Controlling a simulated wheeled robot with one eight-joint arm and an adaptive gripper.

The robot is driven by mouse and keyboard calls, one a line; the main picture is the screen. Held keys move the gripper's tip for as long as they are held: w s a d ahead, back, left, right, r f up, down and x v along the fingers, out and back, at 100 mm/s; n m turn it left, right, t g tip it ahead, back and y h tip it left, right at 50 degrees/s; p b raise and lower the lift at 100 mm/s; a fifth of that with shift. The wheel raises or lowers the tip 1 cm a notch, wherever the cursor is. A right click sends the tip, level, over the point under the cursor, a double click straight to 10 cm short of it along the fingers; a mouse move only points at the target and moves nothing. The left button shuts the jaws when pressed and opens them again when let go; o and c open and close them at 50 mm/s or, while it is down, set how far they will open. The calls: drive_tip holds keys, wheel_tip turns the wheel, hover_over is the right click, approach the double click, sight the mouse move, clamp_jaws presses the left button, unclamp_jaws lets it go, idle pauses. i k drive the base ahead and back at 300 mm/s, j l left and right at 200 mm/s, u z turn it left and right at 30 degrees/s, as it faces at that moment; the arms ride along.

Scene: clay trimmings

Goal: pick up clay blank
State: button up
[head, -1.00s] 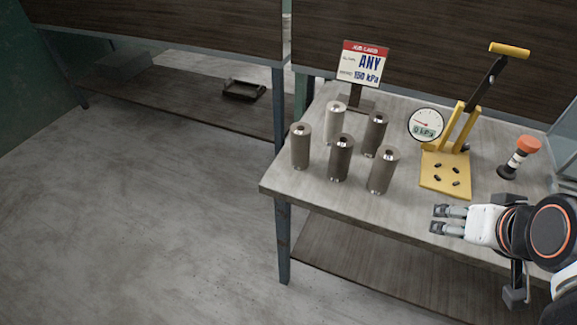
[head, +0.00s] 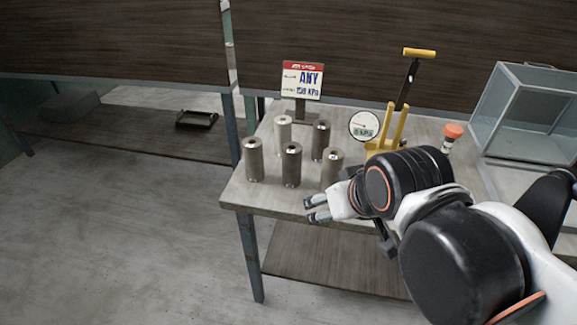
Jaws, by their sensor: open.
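Several upright grey-brown cylinders stand in a loose cluster on the left part of the table (head: 262,200); nothing in view is clearly marked as the clay blank. They include a pale one at the back (head: 283,134), a left one (head: 254,160), a dark back-right one (head: 320,140), a front-middle one (head: 291,165) and a front-right one (head: 332,166), partly hidden by my arm. They have shiny tops. My gripper (head: 311,208) is open and empty near the table's front edge, in front of the cylinders, fingers pointing left.
A job card (head: 302,80) reading "ANY" and "150 kPa" stands behind the cylinders. A yellow lever press (head: 400,125) with a round gauge (head: 364,126) is partly behind my arm. An orange-topped tool (head: 453,132) and a glass case (head: 530,115) are at right. A tray (head: 196,119) lies on the low shelf.

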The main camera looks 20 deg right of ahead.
sight(291, 150)
drive_tip(key=k+j+u, duration=0.25)
drive_tip(key=j+u, duration=0.2)
drive_tip(key=k+j+u, duration=0.25)
drive_tip(key=j, duration=0.15)
drive_tip(key=i+l, duration=0.05)
drive_tip(key=i, duration=0.05)
